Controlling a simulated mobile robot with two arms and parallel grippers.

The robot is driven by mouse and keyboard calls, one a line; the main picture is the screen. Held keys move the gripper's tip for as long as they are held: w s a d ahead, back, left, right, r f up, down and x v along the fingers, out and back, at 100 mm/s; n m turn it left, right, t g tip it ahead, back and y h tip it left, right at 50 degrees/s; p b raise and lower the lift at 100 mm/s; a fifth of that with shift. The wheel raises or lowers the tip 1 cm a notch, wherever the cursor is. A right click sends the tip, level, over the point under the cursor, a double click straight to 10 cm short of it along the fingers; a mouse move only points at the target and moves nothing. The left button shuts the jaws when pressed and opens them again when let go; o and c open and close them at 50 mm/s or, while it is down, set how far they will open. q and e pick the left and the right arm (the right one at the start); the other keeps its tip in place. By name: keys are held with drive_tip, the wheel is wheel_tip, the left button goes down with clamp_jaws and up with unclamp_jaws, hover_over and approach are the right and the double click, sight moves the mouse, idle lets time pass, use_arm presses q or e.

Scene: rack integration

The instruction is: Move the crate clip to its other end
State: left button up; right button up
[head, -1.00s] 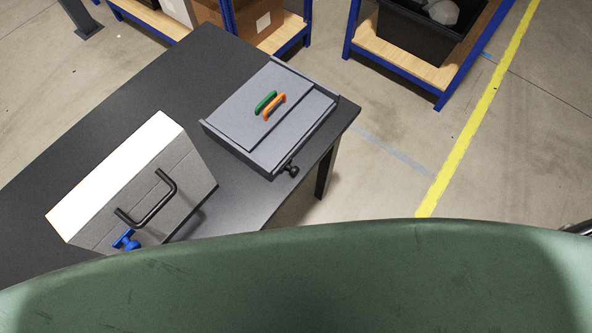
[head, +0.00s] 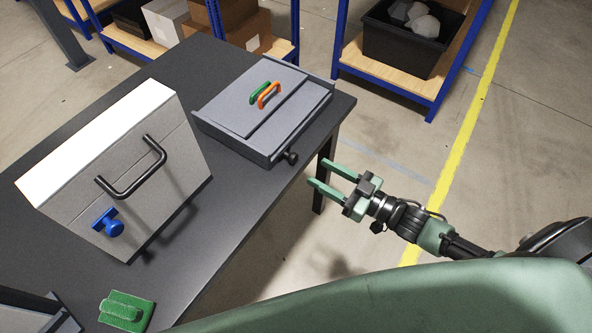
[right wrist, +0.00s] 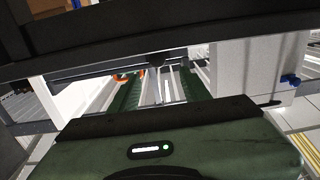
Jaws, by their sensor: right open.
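A grey crate-like box with a white top (head: 95,130) stands on the dark table. Its side has a black bar handle (head: 135,175) and, near the lower left, a blue clip-like piece with a round knob (head: 110,224). A flat grey case (head: 235,105) lies at the table's far right corner, with a green handle (head: 260,92) and an orange handle (head: 269,95) on top and a black knob (head: 291,158) at its front. I cannot tell for sure which piece is the crate clip. My right gripper (head: 317,172) is open and empty, beyond the table's right edge. My left gripper is out of view.
A green block-like piece (head: 127,311) lies on the table (head: 215,222) at the front left, beside a partly seen grey object (head: 35,312). Blue-framed shelves hold cartons and a black crate (head: 410,45) with grey lumps. Floor to the right is clear.

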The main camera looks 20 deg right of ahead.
sight(296, 158)
drive_tip(key=x, duration=0.3)
drive_tip(key=shift+w+d, duration=0.1)
drive_tip(key=x, duration=0.2)
drive_tip(key=shift+w, duration=0.2)
drive_tip(key=shift+w+a+p, duration=0.3)
drive_tip(key=shift+a, duration=0.1)
drive_tip(key=shift+w+a, duration=0.2)
drive_tip(key=shift+w, duration=0.05)
clamp_jaws()
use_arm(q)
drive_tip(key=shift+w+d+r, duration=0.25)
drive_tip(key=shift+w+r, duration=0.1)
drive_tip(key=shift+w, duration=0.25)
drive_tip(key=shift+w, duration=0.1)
use_arm(e)
drive_tip(key=shift+f, duration=0.1)
